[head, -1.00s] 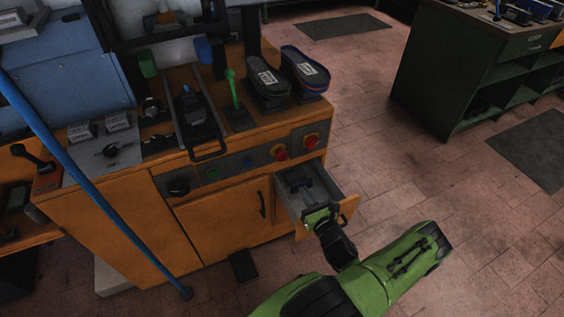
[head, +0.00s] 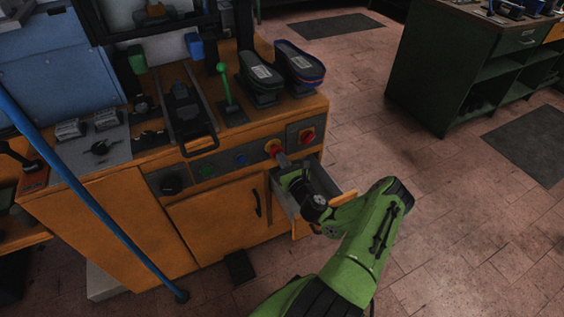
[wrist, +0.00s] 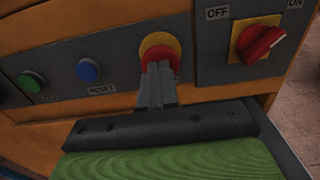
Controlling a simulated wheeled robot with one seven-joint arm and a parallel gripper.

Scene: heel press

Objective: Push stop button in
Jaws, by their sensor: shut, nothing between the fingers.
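The stop button is a red mushroom knob on a yellow round plate on the front panel of the orange machine. In the head view the stop button (head: 272,147) sits left of the red rotary switch. In the wrist view the stop button (wrist: 160,52) is at top centre, its lower part hidden behind my fingers. My gripper (wrist: 158,68) is shut with nothing between the fingers. Its fingertips overlap the red knob in the picture; whether they touch it I cannot tell. In the head view my gripper (head: 283,161) points up at the button from below.
A red OFF/ON rotary switch (wrist: 258,41) is to the right. A blue button (wrist: 88,70) and a green button (wrist: 31,80) are to the left. An open drawer (head: 322,184) juts out under the panel, close beneath my wrist. A blue pole (head: 75,185) leans across the front left.

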